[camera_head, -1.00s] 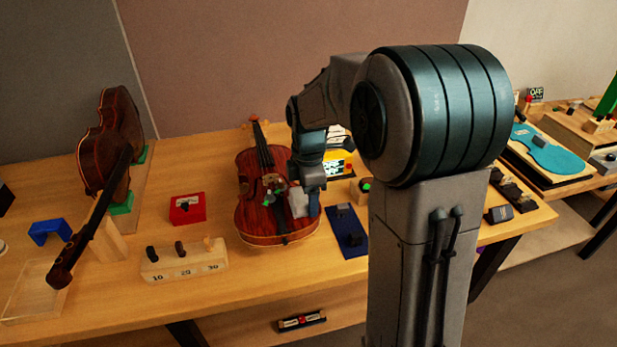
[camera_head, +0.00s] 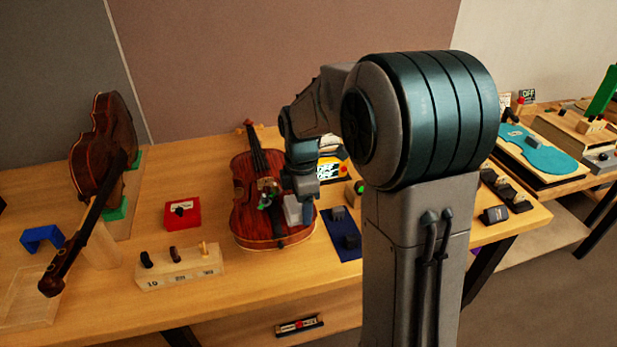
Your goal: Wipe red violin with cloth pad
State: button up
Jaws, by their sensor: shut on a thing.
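The red violin (camera_head: 243,212) lies on its back on the wooden bench, its neck pointing away toward the wall. My gripper (camera_head: 295,209) is over the right side of the violin's body, pointing down. It is shut on a pale grey block, which looks like the cloth pad (camera_head: 292,211). The pad is at the violin's top, right of the strings and bridge. I cannot tell whether it touches the wood. The fingers are small and partly hidden by my wrist.
A second violin (camera_head: 98,150) stands in a green-padded holder at left. A red box (camera_head: 182,214) and a numbered wooden block (camera_head: 180,268) sit left of the red violin. A dark blue mat (camera_head: 347,226) with dark blocks lies close at right.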

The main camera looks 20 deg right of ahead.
notch_tip(320, 180, up, 2)
jog(key=shift+r+p, duration=0.2)
jog(key=shift+p, duration=0.15)
jog(key=shift+w+d+r+p, duration=0.1)
jog(key=shift+d+r+p, duration=0.05)
jog(key=shift+r+p, duration=0.4)
jog(key=shift+d+r+p, duration=0.15)
jog(key=shift+r+p, duration=0.2)
jog(key=shift+r, duration=0.25)
notch_tip(320, 180, up, 4)
jog(key=p, duration=0.2)
jog(key=shift+f+p, duration=0.2)
jog(key=shift+p, duration=0.2)
